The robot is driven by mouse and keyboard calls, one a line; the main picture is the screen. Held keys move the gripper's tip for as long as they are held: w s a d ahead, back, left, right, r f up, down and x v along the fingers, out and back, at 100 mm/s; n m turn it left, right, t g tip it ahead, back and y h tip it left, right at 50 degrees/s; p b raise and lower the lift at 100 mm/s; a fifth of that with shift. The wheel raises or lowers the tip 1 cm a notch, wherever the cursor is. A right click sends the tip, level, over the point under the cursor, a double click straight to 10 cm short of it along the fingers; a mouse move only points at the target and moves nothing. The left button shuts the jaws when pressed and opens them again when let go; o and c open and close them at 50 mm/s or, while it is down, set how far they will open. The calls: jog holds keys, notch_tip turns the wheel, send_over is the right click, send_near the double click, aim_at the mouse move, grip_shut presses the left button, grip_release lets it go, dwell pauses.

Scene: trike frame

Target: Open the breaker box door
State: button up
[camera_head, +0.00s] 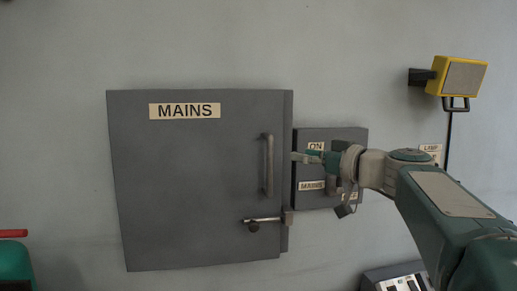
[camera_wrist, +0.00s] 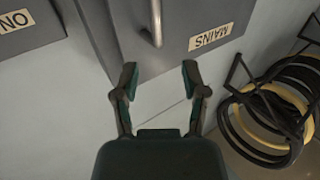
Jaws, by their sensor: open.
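The grey breaker box door (camera_head: 190,185) carries a MAINS label and fills the left middle of the head view. Its vertical bar handle (camera_head: 267,165) is near the right edge. The door looks shut or nearly so. My gripper (camera_head: 302,157) is open and empty, just right of the handle. In the wrist view, my gripper (camera_wrist: 160,74) has its fingers apart, and the handle (camera_wrist: 156,22) lies beyond the fingertips, not between them. The bolt is not visible there.
A smaller grey switch box (camera_head: 347,140) labelled ON and MAINS is behind my gripper. A yellow lamp (camera_head: 457,77) is on the wall at upper right. A hose coil (camera_wrist: 270,115) hangs on a rack in the wrist view.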

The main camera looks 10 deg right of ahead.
aim_at(271, 149)
jog(key=x, duration=1)
jog(key=shift+w, duration=0.25)
jog(key=shift+d, duration=0.15)
jog(key=shift+c, duration=1)
grip_shut()
